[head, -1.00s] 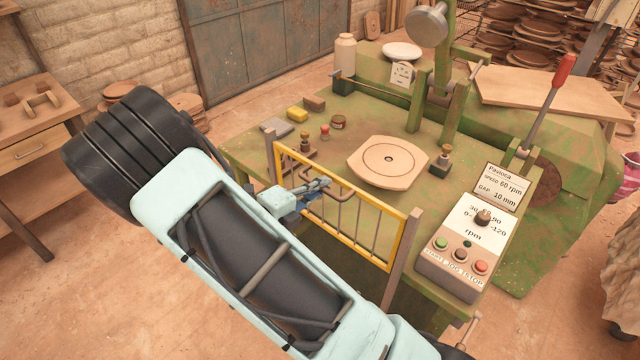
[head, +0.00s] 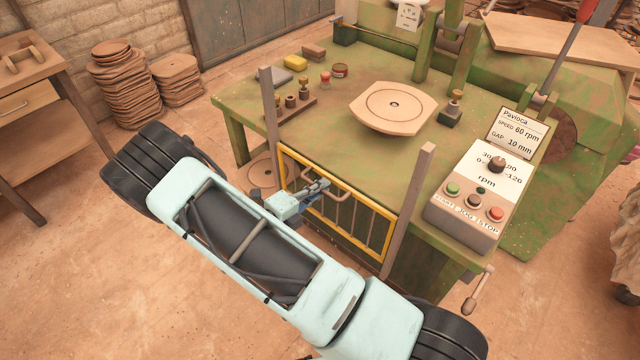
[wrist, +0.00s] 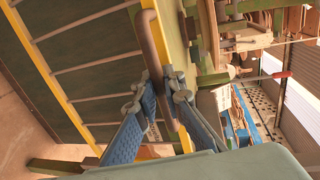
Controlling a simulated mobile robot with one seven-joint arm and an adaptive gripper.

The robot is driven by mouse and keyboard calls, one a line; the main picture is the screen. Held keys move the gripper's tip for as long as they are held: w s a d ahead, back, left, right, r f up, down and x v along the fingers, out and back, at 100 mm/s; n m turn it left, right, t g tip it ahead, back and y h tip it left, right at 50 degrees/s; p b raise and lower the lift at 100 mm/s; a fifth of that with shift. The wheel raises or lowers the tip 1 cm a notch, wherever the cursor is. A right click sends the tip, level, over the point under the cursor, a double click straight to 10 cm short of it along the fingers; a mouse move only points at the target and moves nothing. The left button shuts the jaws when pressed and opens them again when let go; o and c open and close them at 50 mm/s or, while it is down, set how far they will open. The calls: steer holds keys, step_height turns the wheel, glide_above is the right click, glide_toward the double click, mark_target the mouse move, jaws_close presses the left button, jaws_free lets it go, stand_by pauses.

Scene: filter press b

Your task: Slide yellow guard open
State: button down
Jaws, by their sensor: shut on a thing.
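The yellow guard (head: 376,249) is a barred frame between two grey-brown posts at the front of the green machine table. In the head view it sits low, with its top rail below the level of the table top. My gripper (head: 322,187) is at the guard's upper part, shut on its brown handle (head: 352,203). In the wrist view the blue fingers of my gripper (wrist: 168,88) close around the handle bar (wrist: 153,45), and the guard's yellow frame (wrist: 40,60) shows beside it. My arm hides the guard's lower left part in the head view.
A control box (head: 470,205) with buttons and a dial stands right of the guard. A round-centred tan plate (head: 393,107) lies on the table behind. The left post (head: 269,115) and right post (head: 411,205) rise above the guard. A crank (head: 478,292) sticks out at lower right.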

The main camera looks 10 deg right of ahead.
steer(key=shift+f, duration=0.2)
steer(key=c, duration=2)
jaws_free()
steer(key=shift+r, duration=0.1)
steer(key=v, duration=1.2)
steer(key=shift+s, duration=0.1)
